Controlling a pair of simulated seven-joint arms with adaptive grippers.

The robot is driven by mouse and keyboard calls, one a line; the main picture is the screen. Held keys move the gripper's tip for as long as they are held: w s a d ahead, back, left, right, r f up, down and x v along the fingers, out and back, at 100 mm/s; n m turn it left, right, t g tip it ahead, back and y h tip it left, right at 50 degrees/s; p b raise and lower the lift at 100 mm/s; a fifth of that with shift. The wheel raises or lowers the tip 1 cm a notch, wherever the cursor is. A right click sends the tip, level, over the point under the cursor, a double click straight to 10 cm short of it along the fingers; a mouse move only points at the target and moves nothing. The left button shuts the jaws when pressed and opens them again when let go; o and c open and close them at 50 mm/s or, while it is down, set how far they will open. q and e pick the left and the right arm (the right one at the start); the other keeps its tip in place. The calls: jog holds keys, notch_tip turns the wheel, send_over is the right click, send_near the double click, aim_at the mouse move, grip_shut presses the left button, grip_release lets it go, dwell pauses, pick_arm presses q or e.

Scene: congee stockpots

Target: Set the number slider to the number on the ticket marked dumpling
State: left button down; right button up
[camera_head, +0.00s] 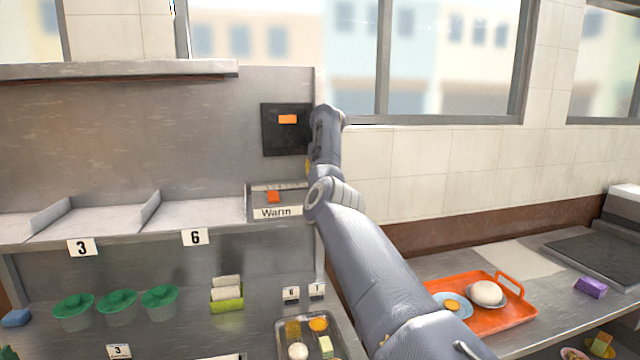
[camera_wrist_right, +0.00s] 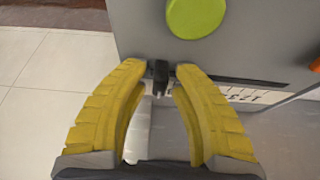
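My right arm reaches up to the right edge of the steel shelf unit; its gripper is mostly hidden behind the arm in the head view. In the right wrist view its yellow fingers (camera_wrist_right: 160,70) are close on either side of a small dark knob (camera_wrist_right: 159,72); contact is unclear. The knob sits by a dark slot (camera_wrist_right: 240,80) with a row of printed numbers (camera_wrist_right: 255,97), which look like the number slider's scale. No dumpling marking is readable. My left gripper is not in view.
A panel marked Warm (camera_head: 277,212) with an orange knob (camera_head: 274,197) is left of my arm, below a black panel (camera_head: 270,140). A green disc (camera_wrist_right: 196,14) is beyond the fingertips. An orange tray (camera_head: 505,318) with food is on the right counter.

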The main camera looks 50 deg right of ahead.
aim_at(281, 191)
grip_shut()
jog(key=shift+a, duration=0.1)
jog(key=w+a, duration=0.2)
jog(key=a, duration=0.1)
jog(key=w+a, duration=0.3)
jog(key=a, duration=0.1)
jog(key=w+a, duration=0.2)
jog(key=a, duration=0.1)
jog(key=shift+w+a, duration=0.3)
jog(key=shift+a, duration=0.1)
jog(key=shift+o, duration=1.5)
grip_release()
jog(key=shift+r, duration=0.15)
